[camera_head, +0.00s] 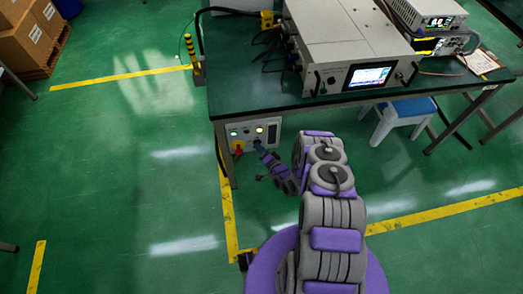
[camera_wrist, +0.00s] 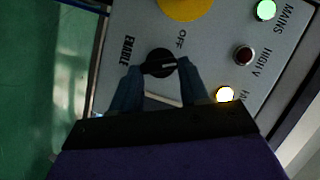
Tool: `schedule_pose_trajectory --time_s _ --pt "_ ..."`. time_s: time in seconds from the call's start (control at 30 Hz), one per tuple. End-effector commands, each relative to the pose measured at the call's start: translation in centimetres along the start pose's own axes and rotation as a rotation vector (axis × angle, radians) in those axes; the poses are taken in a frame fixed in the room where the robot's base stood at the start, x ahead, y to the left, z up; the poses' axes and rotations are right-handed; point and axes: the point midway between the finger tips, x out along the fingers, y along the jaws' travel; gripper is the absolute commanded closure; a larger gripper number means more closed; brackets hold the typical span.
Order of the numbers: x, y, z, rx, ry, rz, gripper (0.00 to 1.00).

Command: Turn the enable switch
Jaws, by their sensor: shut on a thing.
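The enable switch (camera_wrist: 159,63) is a round black knob with a pale pointer line, on a grey control panel (camera_wrist: 215,45) labelled ENABLE and OFF. In the wrist view the pointer line lies roughly level, its bright end toward the right. My gripper (camera_wrist: 158,78) has its two blue fingers on either side of the knob, shut on it. In the head view the panel (camera_head: 240,131) hangs below the front left of the bench, and my gripper (camera_head: 260,147) is at its lower part. The knob is hidden there.
The bench (camera_head: 255,90) carries a large instrument (camera_head: 345,45). A blue stool (camera_head: 400,112) stands below.

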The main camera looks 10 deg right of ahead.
Motion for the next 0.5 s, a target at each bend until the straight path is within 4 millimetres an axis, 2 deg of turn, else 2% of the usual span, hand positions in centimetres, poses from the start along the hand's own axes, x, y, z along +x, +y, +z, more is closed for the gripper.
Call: schedule_pose_trajectory --time_s 0.03,0.07,0.1,0.3,0.5 --pt "-0.13 0.29 -0.09 0.001 0.003 0.008 0.86" --pt "-0.13 0.29 -0.09 0.001 0.003 0.008 0.53" --pt "-0.13 0.3 -0.08 0.001 0.003 0.008 0.5" --pt "-0.11 0.16 -0.06 0.0 0.002 0.005 0.31" --pt "-0.09 0.09 -0.04 -0.001 0.001 0.003 0.3"
